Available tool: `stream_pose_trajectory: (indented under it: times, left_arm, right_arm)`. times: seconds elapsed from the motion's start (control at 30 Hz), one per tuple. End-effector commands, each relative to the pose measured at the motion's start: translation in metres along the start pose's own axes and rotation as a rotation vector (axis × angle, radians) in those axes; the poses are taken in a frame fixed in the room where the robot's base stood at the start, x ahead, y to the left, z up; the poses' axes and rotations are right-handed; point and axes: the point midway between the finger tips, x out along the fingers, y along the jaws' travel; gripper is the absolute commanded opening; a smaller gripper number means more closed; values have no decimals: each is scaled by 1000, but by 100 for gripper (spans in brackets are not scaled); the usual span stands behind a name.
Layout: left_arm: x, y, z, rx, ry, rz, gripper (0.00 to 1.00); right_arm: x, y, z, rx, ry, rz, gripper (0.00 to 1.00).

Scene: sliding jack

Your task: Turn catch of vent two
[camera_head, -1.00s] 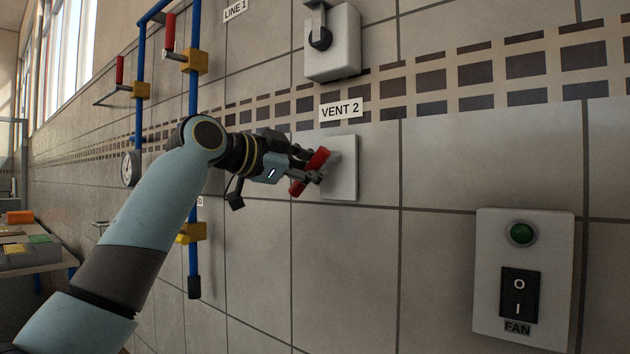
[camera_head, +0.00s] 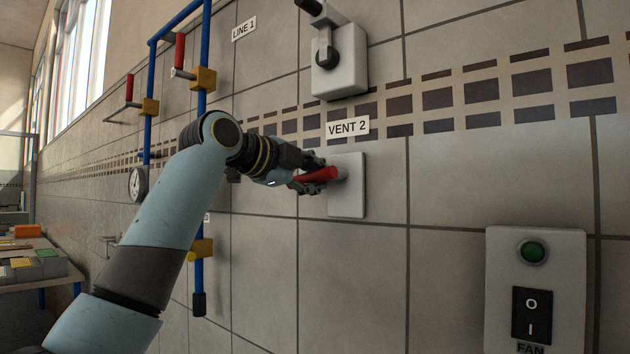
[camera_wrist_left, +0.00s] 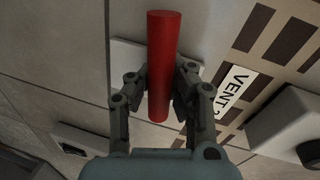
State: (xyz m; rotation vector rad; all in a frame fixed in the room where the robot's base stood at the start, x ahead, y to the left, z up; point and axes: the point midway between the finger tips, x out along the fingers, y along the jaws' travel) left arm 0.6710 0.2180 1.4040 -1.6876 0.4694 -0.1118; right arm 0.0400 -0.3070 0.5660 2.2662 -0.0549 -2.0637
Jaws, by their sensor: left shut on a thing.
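The red catch handle (camera_head: 318,175) of vent two sits on a pale square plate (camera_head: 347,198) on the tiled wall, under the "VENT 2" label (camera_head: 348,128). In the head view the handle lies close to level, slightly tilted. My left gripper (camera_head: 312,177) is shut on it. In the left wrist view the red handle (camera_wrist_left: 162,60) runs between the two fingers of my left gripper (camera_wrist_left: 161,95), with its plate (camera_wrist_left: 128,52) behind. My right gripper is not in view.
A grey box with a dark lever (camera_head: 338,68) is above the label. A FAN switch panel (camera_head: 534,285) with a green button is at the lower right. Blue pipes (camera_head: 199,120) with yellow valves and a gauge (camera_head: 138,183) are at the left. The wall between is bare.

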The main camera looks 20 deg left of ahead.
Motion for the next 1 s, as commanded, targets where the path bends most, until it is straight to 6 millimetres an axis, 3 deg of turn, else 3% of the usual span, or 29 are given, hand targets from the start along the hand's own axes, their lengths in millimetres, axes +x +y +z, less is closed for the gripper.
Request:
stream_pose_trajectory:
  times: [0.47,0.5,0.73,1.0]
  left_arm:
    - [0,2,-2,19,3,6,0]
    - [0,2,-2,19,3,7,16]
    - [0,1,-2,17,3,3,46]
    - [-1,1,0,17,-1,3,46]
  right_arm:
    - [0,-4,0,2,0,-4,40]
    - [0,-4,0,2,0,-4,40]
    - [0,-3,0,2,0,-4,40]
    - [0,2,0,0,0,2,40]
